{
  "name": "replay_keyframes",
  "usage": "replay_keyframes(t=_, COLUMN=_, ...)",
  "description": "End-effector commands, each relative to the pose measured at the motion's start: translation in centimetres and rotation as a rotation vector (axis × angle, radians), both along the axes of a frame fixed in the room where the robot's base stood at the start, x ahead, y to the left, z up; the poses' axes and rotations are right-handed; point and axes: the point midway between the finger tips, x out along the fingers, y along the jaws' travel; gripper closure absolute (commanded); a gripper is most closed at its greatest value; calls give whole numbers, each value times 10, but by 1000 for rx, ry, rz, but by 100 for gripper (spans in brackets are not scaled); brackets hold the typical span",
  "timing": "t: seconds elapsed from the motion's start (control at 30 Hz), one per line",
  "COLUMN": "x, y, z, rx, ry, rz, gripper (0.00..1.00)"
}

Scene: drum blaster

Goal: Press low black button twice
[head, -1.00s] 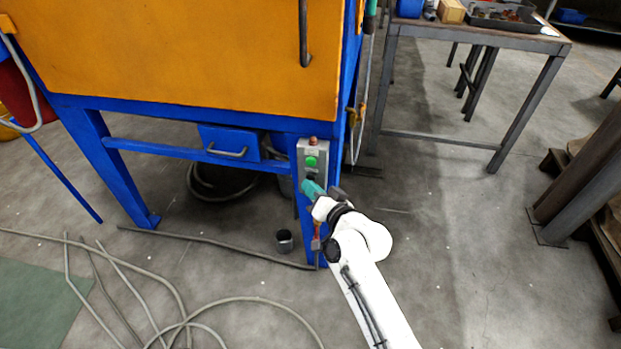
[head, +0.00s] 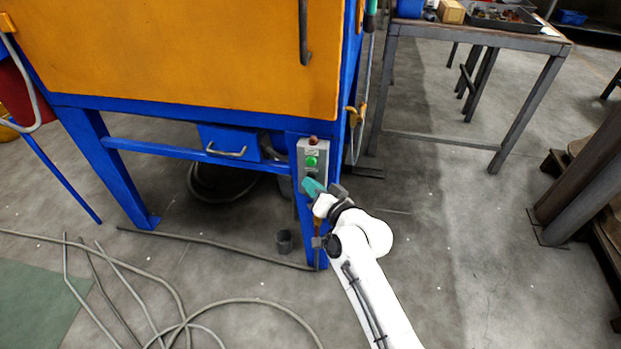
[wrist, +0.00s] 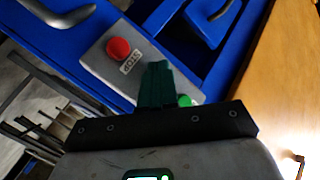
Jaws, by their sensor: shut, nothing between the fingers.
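A grey control box (head: 302,157) is fixed to the blue frame leg. It carries a red button (head: 313,140) at its top and a green button (head: 311,161) below. In the wrist view the red button (wrist: 118,49) has a STOP label and the green button (wrist: 184,100) is partly covered by my fingers. I cannot make out the low black button; the lower part of the box is hidden by my gripper. My gripper (head: 311,186), with teal fingers, is shut and empty just in front of the box's lower end. I cannot tell whether it touches the box.
The blue machine with an orange panel (head: 180,50) stands behind. Its blue leg (head: 317,258) runs to the floor. A metal table (head: 480,40) stands at the back right.

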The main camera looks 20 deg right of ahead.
Motion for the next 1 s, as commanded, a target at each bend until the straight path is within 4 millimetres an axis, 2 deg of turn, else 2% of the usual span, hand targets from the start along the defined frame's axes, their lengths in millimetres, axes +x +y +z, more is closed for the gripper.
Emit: replay_keyframes(t=1.0, x=-16, y=12, z=2, rx=0, ry=0, rz=0, gripper=100)
